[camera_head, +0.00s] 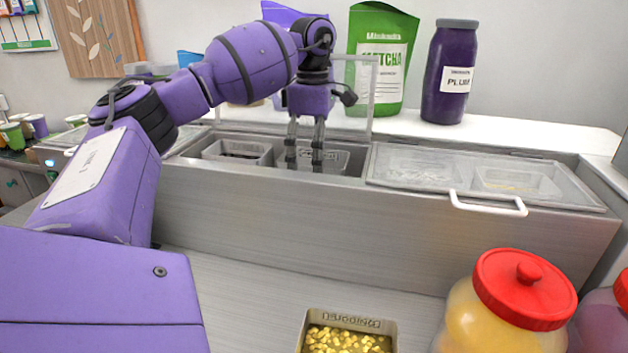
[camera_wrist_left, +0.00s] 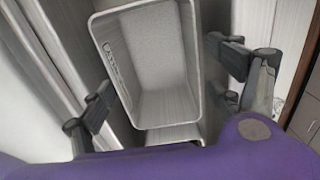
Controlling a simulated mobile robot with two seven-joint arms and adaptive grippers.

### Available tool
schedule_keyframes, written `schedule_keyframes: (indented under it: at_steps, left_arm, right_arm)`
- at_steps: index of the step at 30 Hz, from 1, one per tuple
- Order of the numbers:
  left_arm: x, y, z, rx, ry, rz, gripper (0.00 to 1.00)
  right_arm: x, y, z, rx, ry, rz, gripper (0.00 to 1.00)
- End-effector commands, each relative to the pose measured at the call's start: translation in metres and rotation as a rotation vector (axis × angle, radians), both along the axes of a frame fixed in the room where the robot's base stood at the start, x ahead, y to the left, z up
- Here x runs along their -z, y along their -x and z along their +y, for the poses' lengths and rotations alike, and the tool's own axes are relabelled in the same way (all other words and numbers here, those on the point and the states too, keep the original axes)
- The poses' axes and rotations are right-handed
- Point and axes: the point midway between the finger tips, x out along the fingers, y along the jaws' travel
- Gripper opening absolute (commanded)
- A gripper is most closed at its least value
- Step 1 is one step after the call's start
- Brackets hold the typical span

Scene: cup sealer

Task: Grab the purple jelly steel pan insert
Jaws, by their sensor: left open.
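My left gripper (camera_head: 304,156) points down into the open well of the steel counter, its two fingers apart. Under it is a grey steel pan insert (camera_head: 336,158), which looks empty. In the left wrist view, an empty-looking insert (camera_wrist_left: 149,65) with lettering on one wall lies between the open fingers (camera_wrist_left: 168,82); I see no grip on it. To the left in the head view, another insert (camera_head: 262,158) holds something dark; I cannot tell if it is purple jelly. My right gripper is not in view.
A clear lid (camera_head: 375,85) stands raised behind the well. A closed lid (camera_head: 420,172) with a white handle covers the right side. In front are a pan of yellow cubes (camera_head: 347,341) and a red-lidded jar (camera_head: 490,305). A green pouch (camera_head: 382,60) and plum bottle (camera_head: 450,72) stand behind.

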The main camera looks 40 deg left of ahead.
Motion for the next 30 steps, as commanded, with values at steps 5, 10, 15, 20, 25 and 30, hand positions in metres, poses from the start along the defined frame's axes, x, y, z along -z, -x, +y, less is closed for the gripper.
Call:
schedule_keyframes:
  at_steps: [5,10,15,20,25,30]
  left_arm:
    - [0.024,-0.001,0.001,0.000,0.000,-0.001,0.84]
    - [0.036,-0.001,0.001,0.000,0.001,-0.002,0.84]
    - [0.037,-0.001,0.000,0.000,0.000,-0.001,0.84]
    - [0.037,-0.001,0.000,0.000,0.001,-0.002,0.65]
    - [0.037,-0.001,0.000,0.000,0.000,-0.001,0.42]
    - [0.036,-0.001,0.000,0.000,0.001,-0.002,0.41]
  right_arm:
    - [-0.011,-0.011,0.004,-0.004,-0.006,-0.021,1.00]
    - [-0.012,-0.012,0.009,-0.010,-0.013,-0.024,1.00]
    - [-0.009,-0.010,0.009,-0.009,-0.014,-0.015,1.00]
    - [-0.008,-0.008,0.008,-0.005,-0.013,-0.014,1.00]
    - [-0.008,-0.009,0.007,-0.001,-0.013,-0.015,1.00]
    - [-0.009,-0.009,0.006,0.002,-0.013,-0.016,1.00]
